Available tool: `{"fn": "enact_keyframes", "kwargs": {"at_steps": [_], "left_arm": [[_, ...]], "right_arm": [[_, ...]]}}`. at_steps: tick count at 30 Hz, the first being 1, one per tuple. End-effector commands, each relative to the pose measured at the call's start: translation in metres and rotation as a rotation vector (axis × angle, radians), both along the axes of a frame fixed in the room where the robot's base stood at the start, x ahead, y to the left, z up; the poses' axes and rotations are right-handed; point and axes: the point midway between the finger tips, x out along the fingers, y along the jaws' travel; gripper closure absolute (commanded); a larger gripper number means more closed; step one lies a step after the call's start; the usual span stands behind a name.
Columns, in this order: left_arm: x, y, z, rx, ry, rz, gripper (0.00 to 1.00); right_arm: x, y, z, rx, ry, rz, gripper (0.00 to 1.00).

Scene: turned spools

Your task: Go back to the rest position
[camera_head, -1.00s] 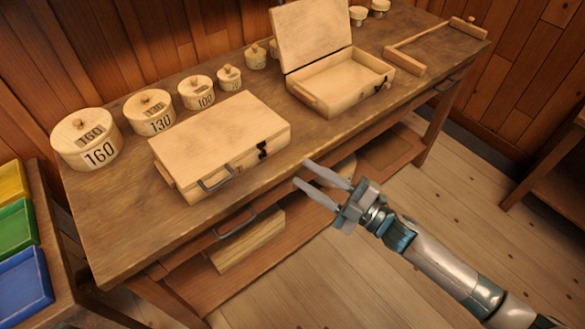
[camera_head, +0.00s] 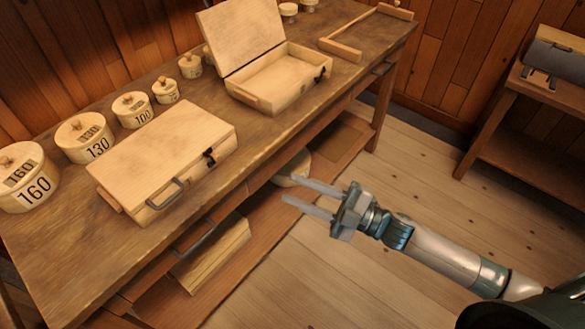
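My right gripper (camera_head: 287,190) is in the head view, its arm coming in from the lower right. Its two fingers are apart with nothing between them. It is in front of the workbench (camera_head: 75,255), seen over the bench's lower shelf and clear of the boxes. My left gripper is not in view.
A closed wooden case (camera_head: 165,150) with a handle and an open, empty wooden case (camera_head: 285,80) stand on the bench. Lidded canisters, among them one marked 160 (camera_head: 30,190), line its back. A side table (camera_head: 500,140) stands at right. The floor (camera_head: 400,180) between is clear.

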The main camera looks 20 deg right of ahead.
Motion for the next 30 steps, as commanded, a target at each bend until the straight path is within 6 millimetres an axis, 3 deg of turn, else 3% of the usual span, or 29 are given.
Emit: {"fn": "enact_keyframes", "kwargs": {"at_steps": [8, 11, 14, 17, 23, 26, 30], "left_arm": [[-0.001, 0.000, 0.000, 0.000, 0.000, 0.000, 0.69], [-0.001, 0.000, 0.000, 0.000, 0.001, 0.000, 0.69], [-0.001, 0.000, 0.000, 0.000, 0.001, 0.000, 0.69], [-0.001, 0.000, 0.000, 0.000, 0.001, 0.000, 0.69], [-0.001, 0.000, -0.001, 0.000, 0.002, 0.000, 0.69], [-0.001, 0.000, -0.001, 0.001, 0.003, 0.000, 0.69], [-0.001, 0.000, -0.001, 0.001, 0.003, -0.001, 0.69]], "right_arm": [[0.002, -0.001, -0.003, 0.002, 0.008, -0.008, 0.68], [0.008, -0.003, -0.014, 0.009, 0.039, -0.036, 0.68], [0.020, -0.010, -0.038, 0.023, 0.105, -0.095, 0.68], [0.033, -0.020, -0.076, 0.043, 0.206, -0.184, 0.68], [0.042, -0.048, -0.190, 0.099, 0.498, -0.410, 0.68], [0.030, -0.059, -0.252, 0.127, 0.655, -0.517, 0.68], [-0.005, -0.066, -0.334, 0.161, 0.871, -0.653, 0.68]]}}
